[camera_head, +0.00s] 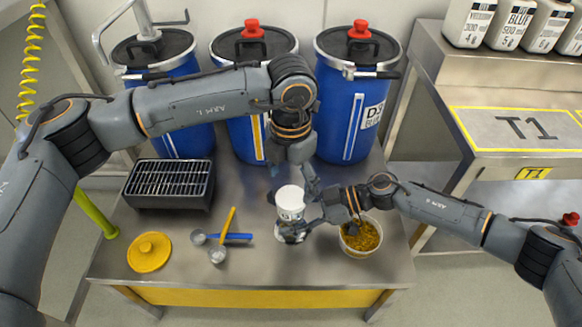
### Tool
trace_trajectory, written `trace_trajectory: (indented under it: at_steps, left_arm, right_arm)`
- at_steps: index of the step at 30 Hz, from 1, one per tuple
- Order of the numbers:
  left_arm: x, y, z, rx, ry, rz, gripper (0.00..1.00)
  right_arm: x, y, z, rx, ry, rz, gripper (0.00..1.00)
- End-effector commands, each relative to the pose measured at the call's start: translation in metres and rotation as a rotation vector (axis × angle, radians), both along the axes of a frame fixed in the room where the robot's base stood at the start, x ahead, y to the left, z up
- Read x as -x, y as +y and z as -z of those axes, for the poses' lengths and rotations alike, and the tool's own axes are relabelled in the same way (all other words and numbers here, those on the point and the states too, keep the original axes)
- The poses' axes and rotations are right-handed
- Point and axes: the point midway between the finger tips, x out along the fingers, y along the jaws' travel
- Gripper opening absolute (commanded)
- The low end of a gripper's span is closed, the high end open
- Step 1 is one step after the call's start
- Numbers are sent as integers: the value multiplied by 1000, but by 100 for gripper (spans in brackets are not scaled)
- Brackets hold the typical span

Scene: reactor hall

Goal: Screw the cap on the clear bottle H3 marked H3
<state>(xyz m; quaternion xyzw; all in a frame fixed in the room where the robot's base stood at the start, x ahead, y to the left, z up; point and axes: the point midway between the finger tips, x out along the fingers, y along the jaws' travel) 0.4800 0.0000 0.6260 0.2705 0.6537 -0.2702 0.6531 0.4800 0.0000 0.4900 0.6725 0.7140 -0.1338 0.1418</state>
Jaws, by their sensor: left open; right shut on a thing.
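A small bottle (291,214) with a pale label stands upright near the middle of the metal table; its marking is too small to read. A white cap (289,194) sits at its top; I cannot tell how far it is threaded. My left gripper (291,192) comes down from above, open, with its fingers on either side of the cap. My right gripper (293,231) reaches in from the right and is shut on the lower part of the bottle. Its fingers hide part of the bottle.
A tub of yellow granules (361,238) stands close right, beneath my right wrist. A black rack (170,184), yellow lid (149,252), yellow-handled scoop (226,233) and blue-handled scoop (229,237) lie left. Blue drums (346,120) line the back. The front strip is clear.

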Motion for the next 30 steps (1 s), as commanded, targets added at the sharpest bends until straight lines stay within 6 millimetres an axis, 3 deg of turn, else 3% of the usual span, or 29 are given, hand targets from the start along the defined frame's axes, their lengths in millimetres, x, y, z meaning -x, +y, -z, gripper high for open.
trace_trajectory:
  at_steps: [3,9,20,28,30]
  left_arm:
    - [1,1,19,-1,3,0,80]
    - [0,0,38,-1,1,0,80]
    - [0,0,42,1,-1,0,80]
    - [0,0,42,0,0,0,25]
    - [0,0,42,0,0,0,23]
  right_arm:
    - [0,0,0,0,0,0,0]
    - [0,0,0,0,0,0,0]
    - [0,0,0,0,0,0,0]
    - [0,0,0,0,0,0,0]
    - [0,0,0,0,0,0,0]
